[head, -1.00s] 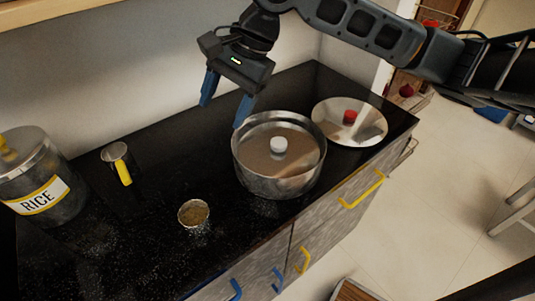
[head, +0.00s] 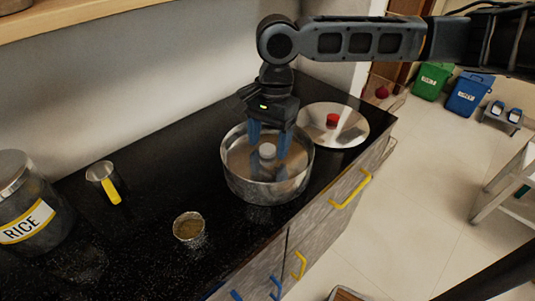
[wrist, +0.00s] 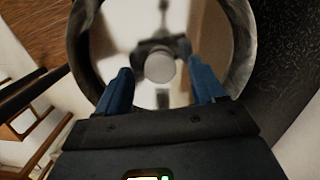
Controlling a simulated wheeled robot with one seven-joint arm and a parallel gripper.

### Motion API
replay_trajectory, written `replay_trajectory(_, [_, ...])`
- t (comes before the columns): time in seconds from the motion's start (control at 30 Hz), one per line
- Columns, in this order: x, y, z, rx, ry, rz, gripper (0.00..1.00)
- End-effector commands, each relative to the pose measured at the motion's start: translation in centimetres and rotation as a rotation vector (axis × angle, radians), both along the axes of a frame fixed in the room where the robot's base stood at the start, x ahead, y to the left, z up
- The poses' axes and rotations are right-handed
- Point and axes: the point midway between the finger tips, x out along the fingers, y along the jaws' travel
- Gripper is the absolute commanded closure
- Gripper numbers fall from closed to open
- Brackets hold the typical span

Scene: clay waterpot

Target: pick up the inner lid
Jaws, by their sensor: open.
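The inner lid (head: 243,162) is a shiny disc with a pale round knob (head: 267,151), lying inside the metal pot (head: 262,188) on the black counter. My gripper (head: 269,153) points down over the pot, its blue fingers apart with the knob showing between them. In the wrist view the knob (wrist: 160,67) shows in the gap between the two blue fingertips (wrist: 162,80), touching neither in the picture. The lid's mirror-like surface (wrist: 125,30) shows around it. How far the fingertips are above the lid is hard to tell.
A second shiny lid with a red knob (head: 332,120) lies right behind the pot.

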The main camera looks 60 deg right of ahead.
Motion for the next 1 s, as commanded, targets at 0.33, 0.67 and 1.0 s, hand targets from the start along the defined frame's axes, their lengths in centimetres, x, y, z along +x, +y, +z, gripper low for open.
replay_trajectory(0.33, [0.03, 0.16, -0.84, 0.001, -0.001, 0.001, 0.31])
replay_trajectory(0.67, [0.02, 0.16, -0.83, 0.001, -0.001, 0.001, 0.63])
replay_trajectory(1.0, [0.03, 0.16, -0.81, 0.001, -0.001, 0.001, 0.94])
